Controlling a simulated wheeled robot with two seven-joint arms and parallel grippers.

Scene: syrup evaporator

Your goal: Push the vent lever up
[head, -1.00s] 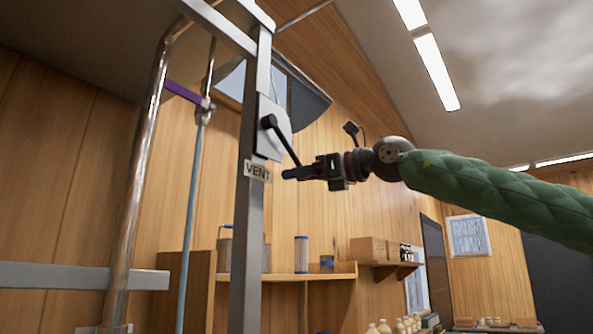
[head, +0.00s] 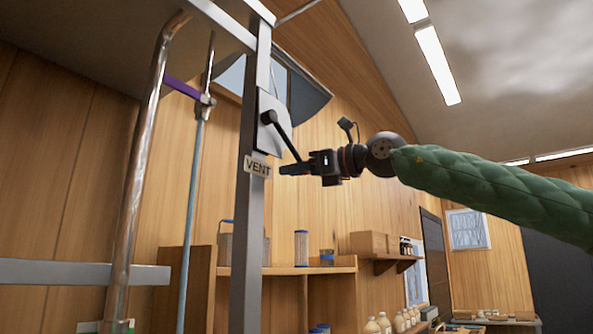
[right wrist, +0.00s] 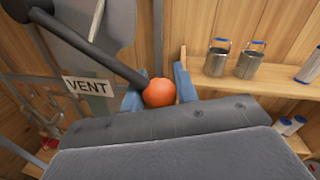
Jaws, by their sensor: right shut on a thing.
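The vent lever (head: 283,135) is a dark rod on a pale plate on a metal post. It slants down to the right from its pivot, above a VENT sign (head: 257,166). Its orange ball knob (right wrist: 159,92) shows in the right wrist view, between the blue fingers of my right gripper (right wrist: 158,90). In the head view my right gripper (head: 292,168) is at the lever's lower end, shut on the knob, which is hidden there. My left gripper is not in view.
The metal post (head: 249,215) stands just left of my right gripper. A shiny pipe (head: 137,180) and a thin blue rod (head: 193,200) stand further left. A wooden shelf (head: 290,270) with cans is behind and below. The space right of the gripper, above my arm, is clear.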

